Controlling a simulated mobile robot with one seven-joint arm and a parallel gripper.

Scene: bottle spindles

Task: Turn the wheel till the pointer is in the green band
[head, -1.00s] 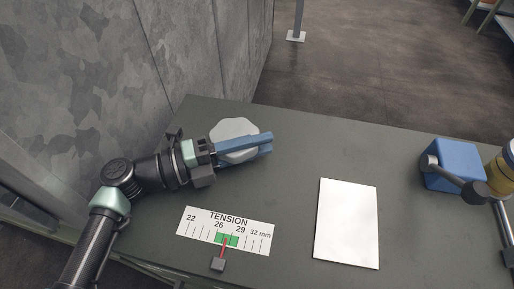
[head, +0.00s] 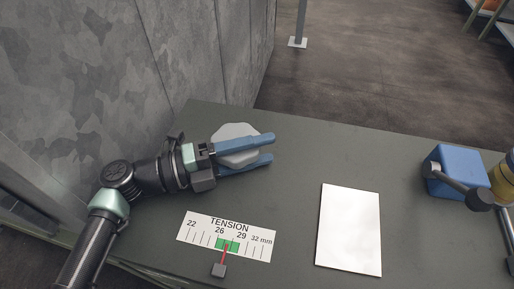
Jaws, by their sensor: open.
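The wheel (head: 237,132) is a light grey faceted disc near the back left of the table. My gripper (head: 268,148) reaches it from the left with its blue fingers spread, one over the far part of the wheel and one on the near side. I cannot tell whether the fingers touch it. The tension scale (head: 197,219) is a white plate with a green band (head: 235,247) between about 26 and 29. The red pointer (head: 225,257) rises from a grey block, and its tip is at the green band, left of its middle.
A white sheet or panel (head: 349,229) lies right of the scale. A blue block with a dark lever (head: 457,163) and a yellow cylinder (head: 504,180) stand at the right. A grey wall (head: 90,75) rises at the left.

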